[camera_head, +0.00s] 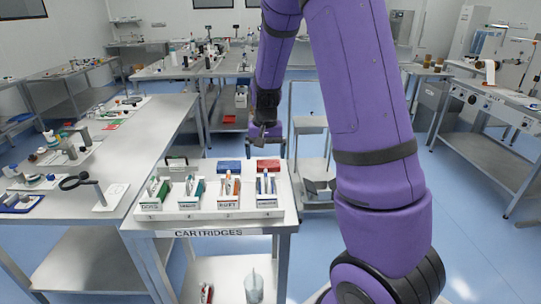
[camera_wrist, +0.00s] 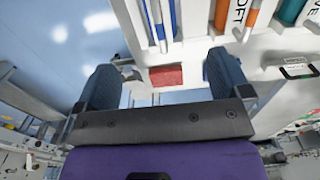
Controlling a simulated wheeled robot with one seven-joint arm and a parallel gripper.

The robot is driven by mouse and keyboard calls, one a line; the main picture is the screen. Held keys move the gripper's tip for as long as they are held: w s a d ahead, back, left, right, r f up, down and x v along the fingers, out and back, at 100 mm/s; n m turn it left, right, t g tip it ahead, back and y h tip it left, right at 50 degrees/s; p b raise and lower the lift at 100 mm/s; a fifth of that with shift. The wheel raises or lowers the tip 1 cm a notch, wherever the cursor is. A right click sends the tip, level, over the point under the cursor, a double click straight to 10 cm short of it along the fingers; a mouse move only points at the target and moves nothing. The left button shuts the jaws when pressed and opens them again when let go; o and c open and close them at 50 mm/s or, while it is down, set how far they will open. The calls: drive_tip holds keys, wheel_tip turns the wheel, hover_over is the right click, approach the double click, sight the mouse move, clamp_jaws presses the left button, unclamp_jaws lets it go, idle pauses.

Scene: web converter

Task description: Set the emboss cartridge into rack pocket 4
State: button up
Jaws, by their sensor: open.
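The cartridge rack (camera_head: 212,207) stands on a cart labelled CARTRIDGES. It has several pockets side by side, holding green (camera_head: 161,190), teal (camera_head: 195,190), orange (camera_head: 231,186) and blue (camera_head: 267,184) striped pieces. Their labels are too small to read surely, so I cannot tell which is the emboss cartridge or which pocket is 4. The blue-striped piece (camera_wrist: 158,22) and the orange one (camera_wrist: 221,14) show at the top of the wrist view. My gripper (camera_wrist: 163,64) is open and empty; in the head view it (camera_head: 262,130) hangs behind the rack.
A red block (camera_head: 268,165) and a blue block (camera_head: 229,166) lie behind the rack; the red one shows between my fingers in the wrist view (camera_wrist: 166,75). A bench (camera_head: 160,115) with tools adjoins on the left. A grey stepped stand (camera_head: 312,150) is behind right.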

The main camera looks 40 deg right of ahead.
drive_tip(key=s+a+r+n+t, duration=0.15)
drive_tip(key=s+a+r, duration=0.25)
drive_tip(key=r, duration=0.5)
drive_tip(key=s+a+r+n+t, duration=0.1)
drive_tip(key=s+a+r, duration=0.2)
drive_tip(key=s, duration=0.4)
drive_tip(key=s+a+r+n+t, duration=0.1)
drive_tip(key=s+a+r+n, duration=0.1)
drive_tip(key=s+r, duration=0.3)
drive_tip(key=s+a+r+n+t, duration=0.1)
drive_tip(key=s+a+r+n, duration=0.1)
drive_tip(key=s, duration=0.8)
wheel_tip(320, 180, up, 2)
drive_tip(key=shift+s+a+r+t, duration=0.15)
drive_tip(key=shift+a+r+t, duration=0.15)
drive_tip(key=shift+a, duration=0.6)
